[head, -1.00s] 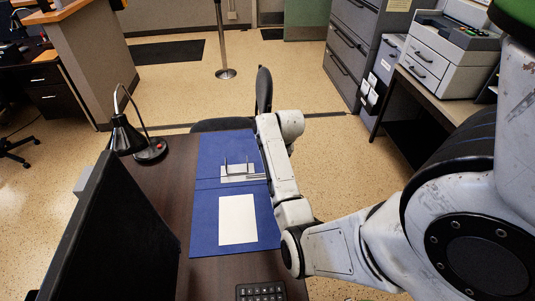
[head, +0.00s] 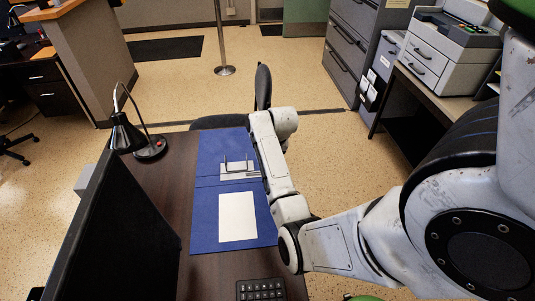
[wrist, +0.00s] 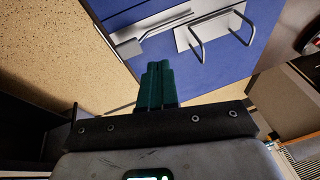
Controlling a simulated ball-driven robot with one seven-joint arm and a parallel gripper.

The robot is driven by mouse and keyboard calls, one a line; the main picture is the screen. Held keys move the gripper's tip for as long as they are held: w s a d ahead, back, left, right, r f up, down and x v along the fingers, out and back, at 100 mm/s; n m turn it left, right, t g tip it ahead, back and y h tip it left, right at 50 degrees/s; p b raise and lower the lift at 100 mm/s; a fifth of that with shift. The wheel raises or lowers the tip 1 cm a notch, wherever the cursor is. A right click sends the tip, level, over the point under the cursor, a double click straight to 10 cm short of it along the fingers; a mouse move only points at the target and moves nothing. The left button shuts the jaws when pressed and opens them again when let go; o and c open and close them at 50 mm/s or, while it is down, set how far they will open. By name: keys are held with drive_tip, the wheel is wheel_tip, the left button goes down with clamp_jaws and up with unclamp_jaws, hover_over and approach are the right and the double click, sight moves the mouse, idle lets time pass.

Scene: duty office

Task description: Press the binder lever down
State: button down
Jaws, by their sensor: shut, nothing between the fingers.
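The blue binder (head: 207,215) lies open on the dark desk, with a white sheet (head: 238,217) on its near half. Its metal plate (head: 229,176) carries upright wire rings (head: 237,165). In the wrist view the plate (wrist: 189,40) and rings (wrist: 198,58) are at the upper right. The lever (wrist: 151,33) is a thin metal bar left of the rings, with its flat end (wrist: 124,49) near the binder's edge. In the head view my arm hides the gripper.
A black lamp (head: 128,135) stands at the desk's far left. A monitor (head: 115,235) blocks the near left, and a keypad (head: 261,290) lies at the front edge. A dark chair (head: 264,90) is behind the desk. Bare desk (head: 176,175) shows left of the binder.

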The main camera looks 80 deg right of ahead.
drive_tip(key=s+d+p+v, duration=0.1)
drive_tip(key=d+p+v, duration=0.1)
drive_tip(key=v, duration=1.1)
drive_tip(key=shift+s, duration=0.4)
drive_tip(key=shift+a, duration=0.1)
drive_tip(key=a+f+n+g+y, duration=0.1)
drive_tip(key=a+f+n, duration=0.2)
drive_tip(key=a, duration=0.6)
drive_tip(key=a+f+n, duration=0.3)
drive_tip(key=a+n, duration=0.1)
drive_tip(key=a, duration=0.5)
drive_tip(key=a+f+n+g+y, duration=0.1)
drive_tip(key=a+f+n, duration=0.25)
drive_tip(key=a, duration=0.55)
drive_tip(key=s+a+f+n+b, duration=0.1)
drive_tip(key=s+a+n, duration=0.2)
drive_tip(key=a, duration=0.6)
drive_tip(key=shift+s+a+n, duration=0.2)
drive_tip(key=shift+s+n, duration=0.15)
drive_tip(key=shift+s, duration=0.25)
drive_tip(key=shift+s+f, duration=0.1)
